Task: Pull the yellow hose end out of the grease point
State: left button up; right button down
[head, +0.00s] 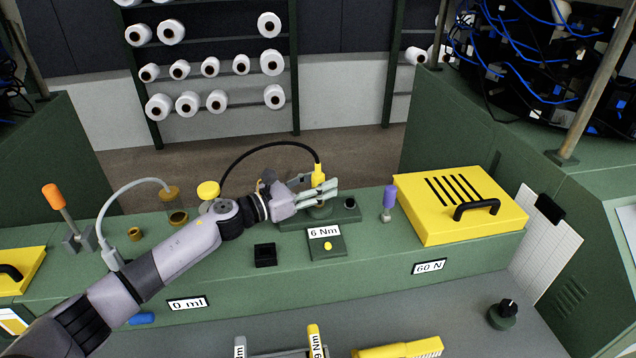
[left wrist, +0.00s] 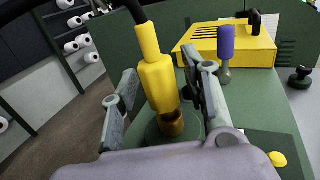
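The yellow hose end (head: 318,174) stands upright on the green block at the back of the bench, with a black hose curving from its top to the left. My left gripper (head: 326,191) reaches it from the left, its fingers on either side of it. In the left wrist view the hose end (left wrist: 157,82) stands between the two fingers (left wrist: 160,88), with a visible gap at the left finger. Its lower end meets a brownish round fitting (left wrist: 172,124), the grease point as far as I can tell; how deep it sits is unclear. My right gripper is not in view.
A purple-capped post (head: 389,200) and a yellow slotted box (head: 460,205) stand to the right. A black square holder (head: 265,255) and the "6 Nm" plate (head: 326,246) lie in front. A grey hose (head: 130,187) arches at the left.

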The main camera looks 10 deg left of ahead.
pick_arm(q)
grip_shut()
dwell(0.3)
